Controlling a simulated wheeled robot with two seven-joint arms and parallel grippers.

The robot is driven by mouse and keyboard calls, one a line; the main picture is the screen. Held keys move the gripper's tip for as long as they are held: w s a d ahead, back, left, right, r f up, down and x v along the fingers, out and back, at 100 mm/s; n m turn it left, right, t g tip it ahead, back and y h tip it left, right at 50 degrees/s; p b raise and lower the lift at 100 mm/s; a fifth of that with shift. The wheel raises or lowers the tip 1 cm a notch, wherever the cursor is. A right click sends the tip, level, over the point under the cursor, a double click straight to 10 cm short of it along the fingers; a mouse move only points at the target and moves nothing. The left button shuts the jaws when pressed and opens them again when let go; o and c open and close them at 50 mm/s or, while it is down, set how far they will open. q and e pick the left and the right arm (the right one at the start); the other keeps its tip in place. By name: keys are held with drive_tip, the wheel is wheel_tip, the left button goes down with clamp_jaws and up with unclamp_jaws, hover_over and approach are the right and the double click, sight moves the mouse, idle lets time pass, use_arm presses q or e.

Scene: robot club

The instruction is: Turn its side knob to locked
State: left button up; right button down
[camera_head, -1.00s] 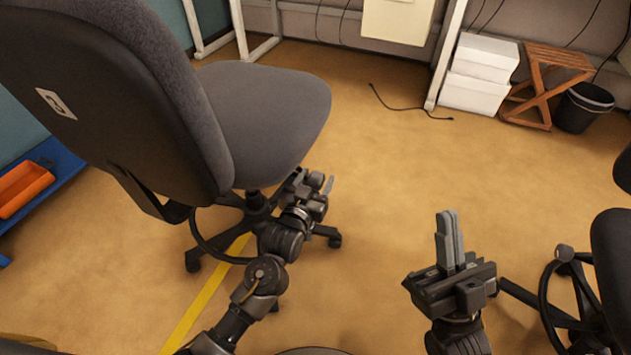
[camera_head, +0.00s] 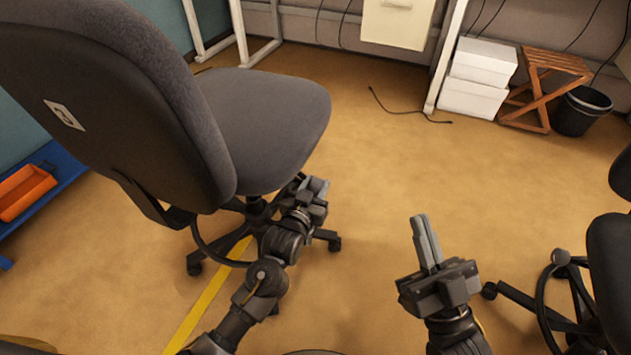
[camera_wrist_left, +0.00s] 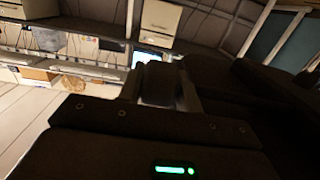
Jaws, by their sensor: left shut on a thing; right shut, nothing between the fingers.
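The grey office chair (camera_head: 262,115) stands at the left with its back half turned to me. Its side knob is a dark block (camera_wrist_left: 158,83) between my left gripper's fingers in the left wrist view. In the head view, my left gripper (camera_head: 314,188) is at the right underside of the seat, and the knob cannot be made out there. My left gripper is shut on the knob in the left wrist view (camera_wrist_left: 160,85). I cannot read any lock marking. My right gripper (camera_head: 425,243) is shut and empty, pointing up above the open floor.
A second dark chair (camera_head: 610,265) stands at the right edge. White boxes (camera_head: 472,98), a wooden folding stool (camera_head: 540,85) and a black bin (camera_head: 582,110) are at the back right. An orange tray (camera_head: 25,192) lies at the left. The middle floor is clear.

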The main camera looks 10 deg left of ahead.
use_arm(q)
drive_tip(key=p, duration=0.2)
drive_tip(key=shift+r+g+p, duration=0.2)
drive_tip(key=shift+g+p, duration=0.15)
drive_tip(key=shift+g, duration=0.05)
drive_tip(key=shift+g+p, duration=0.3)
drive_tip(key=shift+p, duration=0.6)
use_arm(e)
wheel_tip(320, 180, down, 11)
drive_tip(key=w+d+g+h, duration=0.1)
drive_tip(key=g+h, duration=0.4)
drive_tip(key=g, duration=0.4)
use_arm(q)
drive_tip(key=p, duration=0.2)
drive_tip(key=shift+g+y+p, duration=0.3)
drive_tip(key=shift+g, duration=0.1)
drive_tip(key=g+p, duration=0.1)
drive_tip(key=p, duration=0.3)
drive_tip(key=shift+f, duration=0.25)
use_arm(e)
drive_tip(key=s+d+f+m+g+h, duration=0.1)
drive_tip(key=s+d+f+g+h, duration=0.2)
drive_tip(key=s+d+f+g, duration=0.2)
drive_tip(key=s+d+f+m+g+h, duration=0.2)
drive_tip(key=s+d+f+g, duration=0.2)
drive_tip(key=f, duration=0.6)
drive_tip(key=shift+s+d+f+g+h, duration=0.35)
drive_tip(key=shift+s+d+g+h, duration=0.05)
drive_tip(key=shift+d+g, duration=0.3)
